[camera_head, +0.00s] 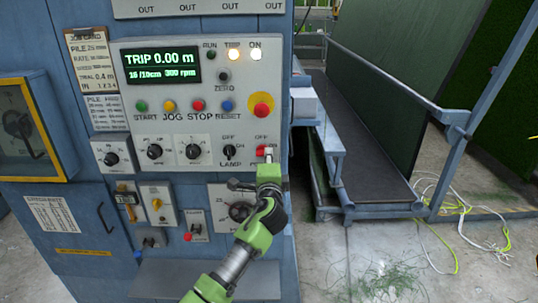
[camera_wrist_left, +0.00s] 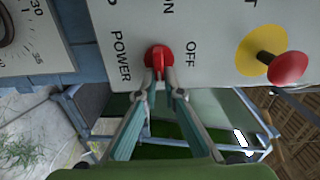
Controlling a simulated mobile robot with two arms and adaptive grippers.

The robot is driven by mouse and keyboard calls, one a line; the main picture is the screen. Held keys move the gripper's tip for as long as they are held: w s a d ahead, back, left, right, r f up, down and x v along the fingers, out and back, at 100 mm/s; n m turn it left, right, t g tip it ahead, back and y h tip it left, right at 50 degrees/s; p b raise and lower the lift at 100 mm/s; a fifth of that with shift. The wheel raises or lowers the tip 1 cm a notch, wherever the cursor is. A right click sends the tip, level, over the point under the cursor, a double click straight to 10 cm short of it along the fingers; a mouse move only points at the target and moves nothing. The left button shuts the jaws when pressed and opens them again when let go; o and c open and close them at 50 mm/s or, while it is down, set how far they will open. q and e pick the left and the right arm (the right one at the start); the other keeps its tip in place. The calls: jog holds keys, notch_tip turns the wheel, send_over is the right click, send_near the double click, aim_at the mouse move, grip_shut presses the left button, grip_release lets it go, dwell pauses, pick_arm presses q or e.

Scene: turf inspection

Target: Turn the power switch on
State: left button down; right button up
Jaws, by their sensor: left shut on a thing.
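In the left wrist view the red knob (camera_wrist_left: 158,57) is beside the words POWER, OFF and ON. My left gripper (camera_head: 268,157) is at the knob, partly covering it and its label. In the left wrist view its two fingertips (camera_wrist_left: 168,82) are closed on the knob's grip. I cannot tell exactly which mark the knob points at. My right gripper is not in view.
A red emergency button on a yellow disc (camera_head: 261,106) is above the switch. The lamp switch (camera_head: 229,152) is close on the left. The display (camera_head: 162,65) reads TRIP 0.00 m; the TRIP and ON lights glow. A conveyor (camera_head: 370,150) stands right of the cabinet.

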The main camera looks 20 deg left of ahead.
pick_arm(q)
jog(key=shift+a+r, duration=0.15)
jog(key=shift+r, duration=0.1)
dwell(0.3)
jog(key=c, duration=2.2)
grip_release()
jog(key=shift+o, duration=0.2)
jog(key=shift+w+a+f, duration=0.1)
jog(key=shift+w+f, duration=0.05)
jog(key=shift+f, duration=0.05)
jog(key=v, duration=1.2)
